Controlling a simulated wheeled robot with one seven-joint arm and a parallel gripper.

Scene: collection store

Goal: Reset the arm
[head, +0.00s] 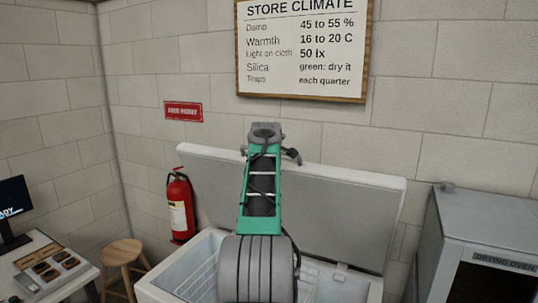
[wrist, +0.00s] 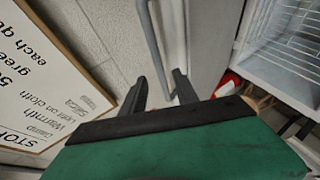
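My arm (head: 261,190), green and grey, rises in the middle of the head view, in front of the open chest freezer. The fingers do not show clearly in the head view. The freezer's raised white lid (head: 345,215) is behind the arm.
The chest freezer (head: 158,291) stands open, with a wire basket (head: 200,278) inside. A fire extinguisher (head: 181,208) and wooden stool (head: 122,252) are left. A drying oven (head: 480,235) is right. A climate sign (head: 303,48) hangs behind. A desk (head: 75,275) holds a tray.

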